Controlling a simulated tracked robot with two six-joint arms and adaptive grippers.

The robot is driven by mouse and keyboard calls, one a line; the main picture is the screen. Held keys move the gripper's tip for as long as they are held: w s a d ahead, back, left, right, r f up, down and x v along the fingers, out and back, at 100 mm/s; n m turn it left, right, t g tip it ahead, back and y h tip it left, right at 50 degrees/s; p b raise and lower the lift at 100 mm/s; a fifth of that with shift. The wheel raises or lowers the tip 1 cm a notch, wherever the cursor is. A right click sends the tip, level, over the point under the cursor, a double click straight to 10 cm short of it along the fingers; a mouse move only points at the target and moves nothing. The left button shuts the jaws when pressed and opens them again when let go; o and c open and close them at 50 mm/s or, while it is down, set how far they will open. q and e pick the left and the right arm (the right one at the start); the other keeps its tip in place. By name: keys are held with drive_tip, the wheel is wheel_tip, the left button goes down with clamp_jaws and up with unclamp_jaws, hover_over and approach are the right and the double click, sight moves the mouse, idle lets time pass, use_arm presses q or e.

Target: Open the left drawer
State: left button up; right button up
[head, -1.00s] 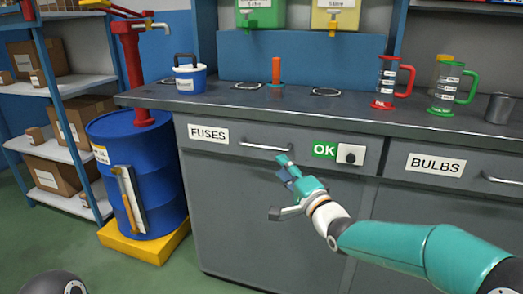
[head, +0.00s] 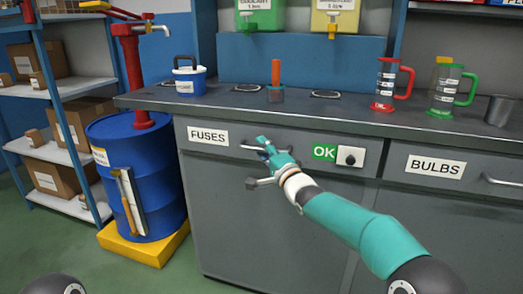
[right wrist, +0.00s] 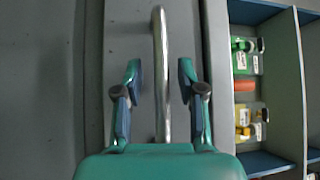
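The left drawer (head: 215,151) is the grey one with the FUSES label (head: 208,135) in the head view; its front looks flush with the cabinet. Its metal bar handle (head: 248,147) is partly hidden by my right gripper (head: 264,147). In the right wrist view the handle (right wrist: 160,60) runs between the two fingers of my right gripper (right wrist: 160,75). The fingers are open, with a visible gap to the handle on each side. My left gripper is not in view.
An OK sign with a black knob (head: 350,156) sits right of the handle. The BULBS drawer (head: 400,178) is further right. The worktop (head: 220,103) above holds a blue-white tub, jugs and a cup. A blue drum (head: 150,185) stands left of the cabinet.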

clamp_jaws()
drive_tip(key=shift+a+f, duration=0.1)
drive_tip(key=shift+s, duration=0.1)
